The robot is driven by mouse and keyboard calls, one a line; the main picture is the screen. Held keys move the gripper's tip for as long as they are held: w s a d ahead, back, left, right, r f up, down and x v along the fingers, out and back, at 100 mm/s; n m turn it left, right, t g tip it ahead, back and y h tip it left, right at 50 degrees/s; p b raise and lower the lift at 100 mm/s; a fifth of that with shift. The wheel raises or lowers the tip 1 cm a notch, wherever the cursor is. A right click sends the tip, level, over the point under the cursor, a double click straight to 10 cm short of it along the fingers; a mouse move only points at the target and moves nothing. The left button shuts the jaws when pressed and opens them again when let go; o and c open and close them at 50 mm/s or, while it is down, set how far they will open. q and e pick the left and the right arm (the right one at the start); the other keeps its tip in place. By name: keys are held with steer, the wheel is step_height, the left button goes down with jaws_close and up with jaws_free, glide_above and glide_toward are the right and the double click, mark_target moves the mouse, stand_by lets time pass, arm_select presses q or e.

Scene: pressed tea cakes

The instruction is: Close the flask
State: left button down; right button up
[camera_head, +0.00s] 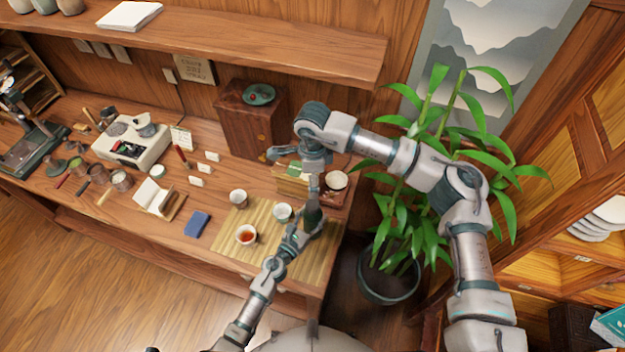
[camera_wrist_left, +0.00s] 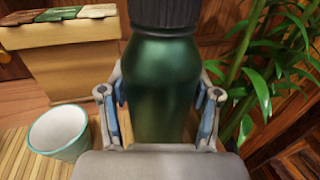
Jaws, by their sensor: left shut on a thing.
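The dark green flask (camera_head: 314,222) stands upright at the right end of the bamboo mat. In the left wrist view the flask (camera_wrist_left: 160,85) fills the middle, with a black ribbed cap-like part (camera_wrist_left: 165,12) at its top, cut off by the frame edge. I cannot tell how tightly that part sits. My left gripper (camera_head: 306,222) is shut around the flask's body, and its fingers (camera_wrist_left: 160,115) show on both sides of it. My right gripper (camera_head: 312,168) is above the flask, pointing down. Its fingers are too small to tell their state or whether they hold anything.
A pale cup (camera_head: 282,212) stands just left of the flask on the bamboo mat (camera_head: 285,255); a cup of tea (camera_head: 246,235) and another cup (camera_head: 238,198) are further left. A small box (camera_head: 290,184) and a bowl (camera_head: 336,180) are behind. A plant (camera_head: 395,225) stands right of the table.

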arm_select(q)
steer(key=shift+c, duration=0.8)
jaws_free()
steer(key=v, duration=1.2)
steer(key=shift+f, duration=0.1)
